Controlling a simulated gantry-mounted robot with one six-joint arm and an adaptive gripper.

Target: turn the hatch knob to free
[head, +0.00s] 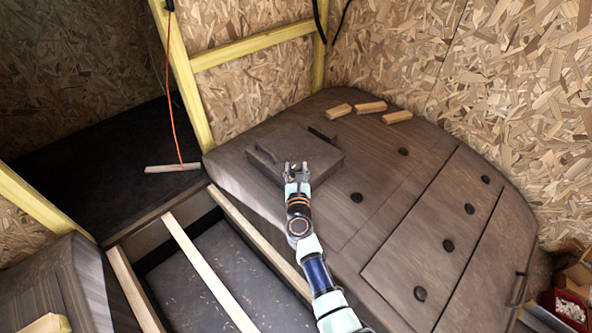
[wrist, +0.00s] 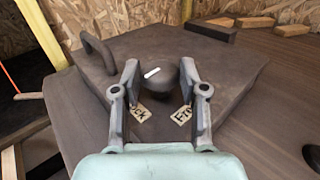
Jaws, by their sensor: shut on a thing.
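The hatch (wrist: 200,55) is a raised dark brown panel with a curved handle (wrist: 90,42); it also shows in the head view (head: 318,152). The dark round knob (wrist: 157,88) stands on the hatch with a short white mark on its top left, lying slantwise. My gripper (wrist: 159,74) has one finger on each side of the knob and is shut on it; the head view shows it over the hatch (head: 297,168). Two pale labels lie on the hatch near the fingers: one ending in "ck" (wrist: 138,111) and one starting "Fr" (wrist: 181,115), both partly hidden.
Several small wood blocks (head: 370,107) lie behind the hatch. Round dark holes (head: 403,152) dot the brown surface to the right. An open bay (head: 215,265) crossed by pale slats lies left of my arm. An orange cord (head: 171,90) hangs at the left.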

